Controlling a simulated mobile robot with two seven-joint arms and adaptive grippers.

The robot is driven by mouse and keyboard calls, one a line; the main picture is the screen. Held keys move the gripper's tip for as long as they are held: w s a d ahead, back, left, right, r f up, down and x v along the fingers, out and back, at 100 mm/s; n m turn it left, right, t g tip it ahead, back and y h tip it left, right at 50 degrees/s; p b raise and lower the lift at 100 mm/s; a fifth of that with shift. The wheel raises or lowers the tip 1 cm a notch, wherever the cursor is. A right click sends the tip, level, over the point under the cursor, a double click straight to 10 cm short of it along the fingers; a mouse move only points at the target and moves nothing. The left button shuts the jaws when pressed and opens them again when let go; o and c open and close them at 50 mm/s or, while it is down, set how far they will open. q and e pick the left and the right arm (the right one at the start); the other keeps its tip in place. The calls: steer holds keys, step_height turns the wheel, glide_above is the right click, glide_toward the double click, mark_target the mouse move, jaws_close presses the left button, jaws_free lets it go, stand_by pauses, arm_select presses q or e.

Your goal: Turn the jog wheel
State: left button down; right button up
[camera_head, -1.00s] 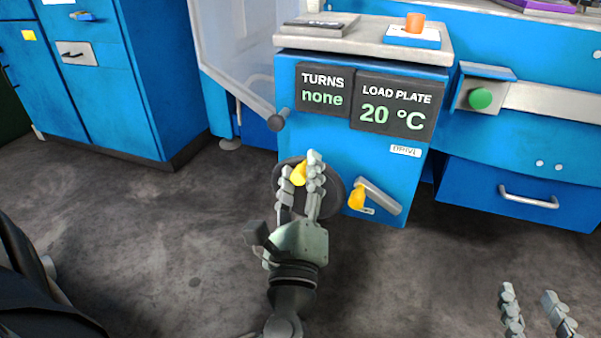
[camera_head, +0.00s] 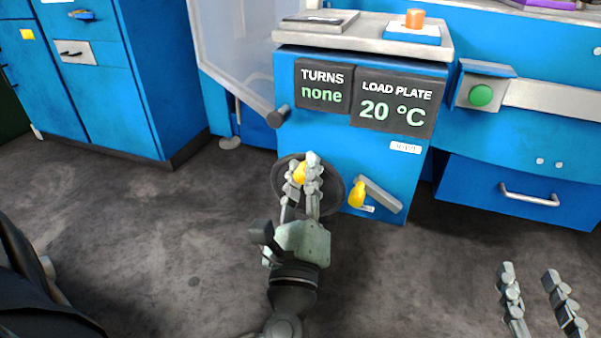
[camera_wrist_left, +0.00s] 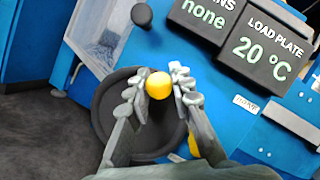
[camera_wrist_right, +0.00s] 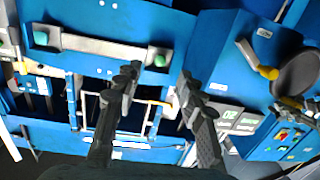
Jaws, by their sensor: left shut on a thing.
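The jog wheel is a dark round disc (camera_head: 331,192) on the blue front of the machine, under the display panels. Its yellow knob (camera_wrist_left: 159,86) sits between the fingers of my left gripper (camera_head: 304,172), which is shut on it. In the left wrist view the fingers touch the knob from both sides, and the wheel (camera_wrist_left: 106,108) lies behind them. The TURNS display (camera_head: 323,86) reads "none". My right gripper (camera_head: 538,292) is open and empty at the lower right, away from the machine.
A grey lever with a yellow grip (camera_head: 357,194) is right of the wheel. The LOAD PLATE display (camera_head: 393,103) reads 20 °C. A dark knob (camera_head: 278,117) sticks out at upper left. A green button (camera_head: 481,96) and a drawer handle (camera_head: 528,196) are further right.

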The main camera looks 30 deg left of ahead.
mark_target(321, 184)
arm_select(q)
steer(key=shift+w+d+f+m+t+h+b, duration=0.15)
steer(key=shift+d+m+t+h, duration=0.35)
steer(key=shift+m, duration=0.9)
steer(key=shift+w+d+f+m+t+h+b, duration=0.1)
steer(key=shift+d+f+m+t+h+b, duration=0.3)
steer(key=shift+m, duration=1)
steer(key=shift+w+d+f+m+t+h+b, duration=0.1)
steer(key=shift+d+m+t+h, duration=0.4)
steer(key=shift+m, duration=0.9)
arm_select(e)
step_height(321, 184, up, 7)
steer(key=s+a+t+y, duration=0.1)
steer(key=a+t+y, duration=0.1)
steer(key=t, duration=0.1)
steer(key=shift+s+f, duration=0.15)
steer(key=shift+s, duration=0.1)
arm_select(q)
steer(key=shift+d+h, duration=0.1)
steer(key=shift+h, duration=0.2)
arm_select(e)
steer(key=shift+a, duration=0.1)
